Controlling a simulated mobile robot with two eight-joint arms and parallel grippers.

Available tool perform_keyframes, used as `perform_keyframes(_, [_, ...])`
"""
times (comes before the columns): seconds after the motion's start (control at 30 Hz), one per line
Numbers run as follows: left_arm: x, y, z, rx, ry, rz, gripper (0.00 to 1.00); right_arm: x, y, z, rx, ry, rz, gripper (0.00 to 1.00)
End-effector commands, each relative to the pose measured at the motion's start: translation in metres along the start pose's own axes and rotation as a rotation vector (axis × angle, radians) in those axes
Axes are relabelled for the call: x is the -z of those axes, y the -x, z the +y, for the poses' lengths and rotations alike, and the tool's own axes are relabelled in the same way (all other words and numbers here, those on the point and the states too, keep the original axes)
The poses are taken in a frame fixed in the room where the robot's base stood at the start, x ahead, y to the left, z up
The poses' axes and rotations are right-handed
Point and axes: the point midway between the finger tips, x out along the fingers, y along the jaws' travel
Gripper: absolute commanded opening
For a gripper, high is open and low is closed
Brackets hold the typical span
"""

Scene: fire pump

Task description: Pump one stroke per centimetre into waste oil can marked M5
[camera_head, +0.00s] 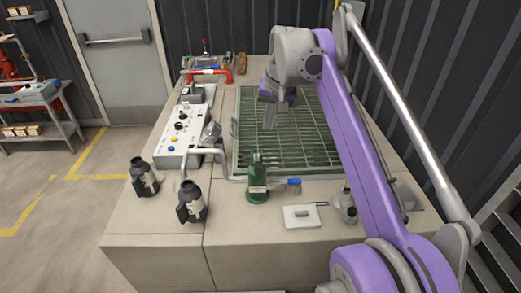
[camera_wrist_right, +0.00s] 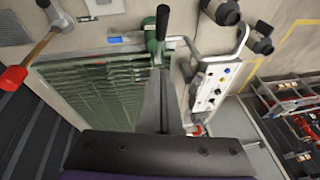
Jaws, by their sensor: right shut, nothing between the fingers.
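A small green hand pump (camera_head: 258,185) with a dark upright handle stands at the near edge of the green grating. It also shows in the right wrist view (camera_wrist_right: 151,32). Two dark cans with pale labels, a left one (camera_head: 143,178) and a right one (camera_head: 191,203), stand at the front left of the bench; their marks are too small to read. Both cans show at the top of the right wrist view. My right gripper (camera_head: 269,121) is shut and empty above the grating, behind the pump and apart from it. My left gripper is out of view.
A control box (camera_head: 185,138) with coloured knobs stands left of the green grating (camera_head: 300,140), with a bent grey pipe (camera_head: 215,152) beside it. A white plate (camera_head: 301,217) with a grey piece lies at the front. A blue-tipped part (camera_head: 292,181) lies right of the pump.

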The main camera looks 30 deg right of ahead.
Motion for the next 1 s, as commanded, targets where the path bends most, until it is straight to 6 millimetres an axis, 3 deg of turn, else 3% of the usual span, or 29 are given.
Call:
perform_keyframes(0.47, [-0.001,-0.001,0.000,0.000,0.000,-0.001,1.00,0.001,-0.004,-0.001,0.003,0.002,-0.008,0.00])
perform_keyframes(0.67, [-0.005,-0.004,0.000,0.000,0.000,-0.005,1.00,0.000,-0.035,-0.001,0.003,0.002,-0.009,0.00])
perform_keyframes(1.0, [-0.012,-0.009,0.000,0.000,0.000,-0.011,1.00,-0.002,-0.105,-0.001,0.002,0.002,-0.008,0.00])
